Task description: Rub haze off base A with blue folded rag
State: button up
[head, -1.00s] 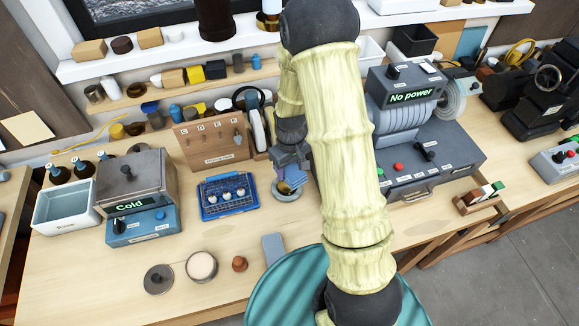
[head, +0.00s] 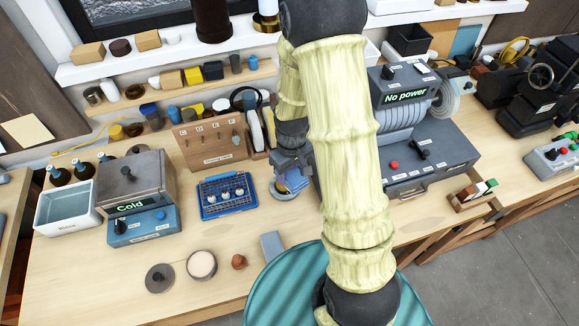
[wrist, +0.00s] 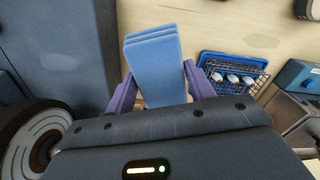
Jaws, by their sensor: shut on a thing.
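My gripper (wrist: 147,85) is shut on the blue folded rag (wrist: 155,60), which shows as a stack of pale blue layers between the purple fingers in the wrist view. In the head view the rag (head: 296,182) is a small blue patch low at my gripper (head: 293,170), just right of the blue tray. A round grey-rimmed piece (head: 279,191) shows partly beneath it on the bench. I cannot tell whether this is base A, nor whether the rag touches it. Any haze is too small to see.
The blue tray (head: 226,208) with small white pieces stands left of my gripper. The grey machine reading "No power" (head: 405,97) stands right. A heater box reading "Cold" (head: 131,208) is farther left. Round parts (head: 160,278) and a grey-blue block (head: 272,246) lie nearer the front.

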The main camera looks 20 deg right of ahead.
jog(key=shift+s+r+p, duration=0.5)
jog(key=shift+s+r, duration=0.55)
jog(key=shift+s, duration=0.2)
jog(key=shift+w, duration=0.15)
jog(key=shift+a, duration=0.1)
